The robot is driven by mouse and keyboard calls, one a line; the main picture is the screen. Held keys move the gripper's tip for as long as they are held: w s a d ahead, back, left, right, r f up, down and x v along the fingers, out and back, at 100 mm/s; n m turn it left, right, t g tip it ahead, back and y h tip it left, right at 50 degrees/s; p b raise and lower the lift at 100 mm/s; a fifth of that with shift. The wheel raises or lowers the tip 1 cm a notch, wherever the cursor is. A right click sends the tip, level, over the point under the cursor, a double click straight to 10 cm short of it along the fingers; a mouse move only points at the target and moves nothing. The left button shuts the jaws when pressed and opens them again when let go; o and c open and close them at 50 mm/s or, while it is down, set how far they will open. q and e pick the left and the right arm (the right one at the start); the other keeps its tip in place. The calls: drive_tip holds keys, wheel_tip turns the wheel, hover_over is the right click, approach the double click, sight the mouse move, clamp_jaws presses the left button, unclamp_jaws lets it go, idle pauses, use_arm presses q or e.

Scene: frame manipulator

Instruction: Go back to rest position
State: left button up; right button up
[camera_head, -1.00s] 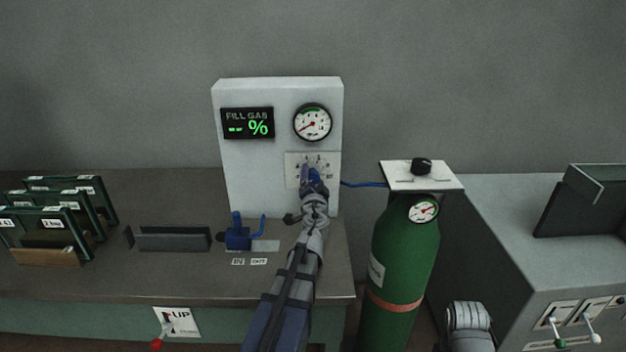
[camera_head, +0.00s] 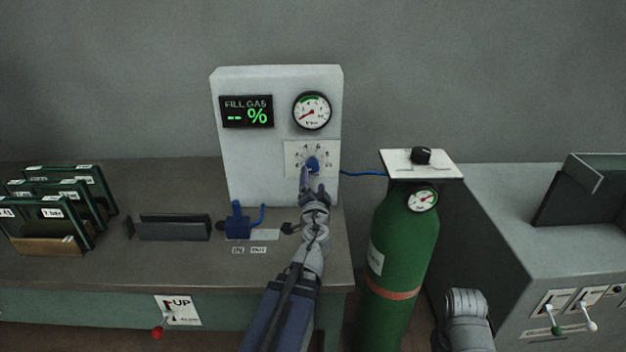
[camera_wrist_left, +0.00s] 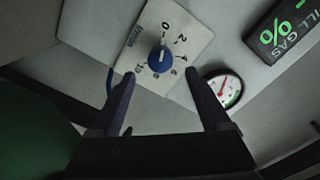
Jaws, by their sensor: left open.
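My left gripper (camera_head: 313,184) is open and empty in front of the white fill gas panel (camera_head: 262,166). Its fingertips are just below and in front of the blue knob (camera_head: 313,164) on the panel's dial plate. In the left wrist view the blue knob (camera_wrist_left: 161,59) shows between the two spread fingers (camera_wrist_left: 160,92), apart from both. The knob's white mark points near the 0 on its scale. My right gripper is out of the head view; only a grey part of my right arm (camera_head: 466,315) shows at the bottom.
A green gas cylinder (camera_head: 405,245) stands right of my left arm, with a blue hose (camera_head: 363,173) to the panel. A blue valve (camera_head: 238,226), a dark slotted holder (camera_head: 172,229) and a rack of green frames (camera_head: 75,190) are on the bench. A grey machine (camera_head: 505,240) stands right.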

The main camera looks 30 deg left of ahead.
idle(0.3)
use_arm(q)
drive_tip(key=s+d+f+n+g+h+p, duration=0.1)
drive_tip(key=s+d+f+g, duration=0.1)
drive_tip(key=d, duration=0.3)
drive_tip(key=s+d+f+n+g+h+p, duration=0.1)
drive_tip(key=s+d+f+g, duration=0.1)
drive_tip(key=d+f, duration=0.3)
drive_tip(key=s+d+f+n+g+h+p, duration=0.1)
drive_tip(key=s+d+f+g+p, duration=0.1)
drive_tip(key=d+f+g, duration=0.1)
drive_tip(key=shift+s+d+f+n+g, duration=0.1)
drive_tip(key=shift+d+f+n+g, duration=0.1)
drive_tip(key=shift+d+g, duration=0.25)
drive_tip(key=shift+s+d+f+n+g, duration=0.1)
drive_tip(key=shift+d+f+n+g, duration=0.1)
drive_tip(key=shift+d+g, duration=0.25)
drive_tip(key=s+d+f+m+g+h+p, duration=0.1)
drive_tip(key=s+d+f+g+h, duration=0.1)
drive_tip(key=s+d, duration=0.5)
drive_tip(key=s+d+f+m+g+h+p, duration=0.1)
drive_tip(key=s+d+f+m+g+h, duration=0.1)
drive_tip(key=s+d, duration=0.5)
drive_tip(key=d+f+g+h, duration=0.1)
drive_tip(key=d+g, duration=0.1)
drive_tip(key=d, duration=0.2)
drive_tip(key=shift+s+m+g, duration=0.15)
drive_tip(key=shift+m+g, duration=0.15)
drive_tip(key=shift+d, duration=0.1)
